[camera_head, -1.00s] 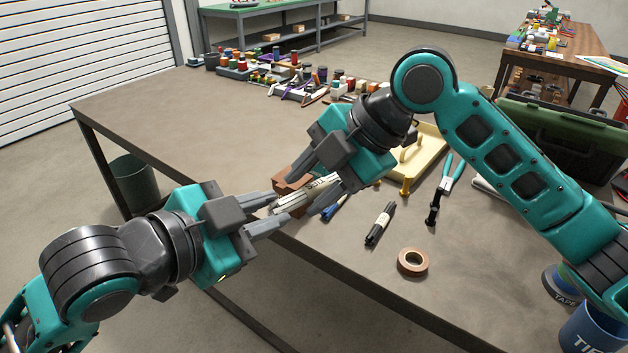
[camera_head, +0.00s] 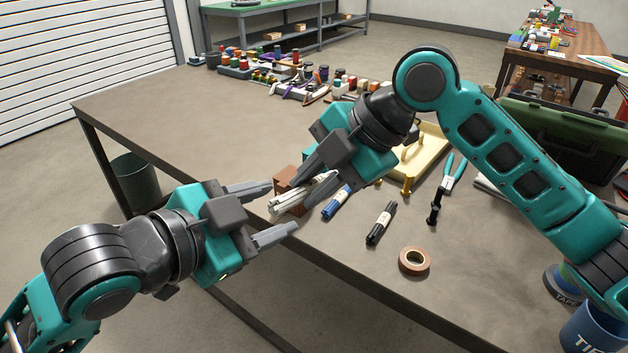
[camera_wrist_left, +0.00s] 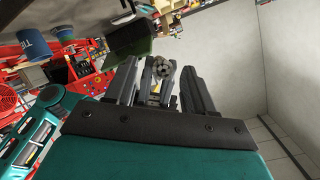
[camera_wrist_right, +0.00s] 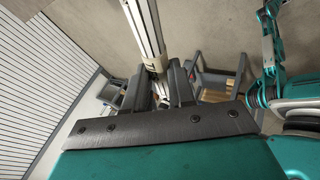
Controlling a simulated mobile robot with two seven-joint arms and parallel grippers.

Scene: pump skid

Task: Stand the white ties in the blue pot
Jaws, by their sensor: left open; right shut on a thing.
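The white ties (camera_head: 288,202) are a pale bundle held above the table's near edge. My right gripper (camera_head: 302,184) is shut on them. The bundle also shows in the right wrist view (camera_wrist_right: 146,30), running up from between the fingers. My left gripper (camera_head: 279,208) is open, its fingers apart on either side of the bundle's free end. The left wrist view shows the bundle's end (camera_wrist_left: 161,69) between these open fingers. The blue pot (camera_head: 594,332), lettered with a partly cut-off "TI", stands at the bottom right, below my right arm. It also shows in the left wrist view (camera_wrist_left: 34,45).
A yellow tray (camera_head: 432,146) sits behind. Another pot lettered "TAPE" (camera_head: 563,283) is beside the blue pot. The table's left part is clear.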

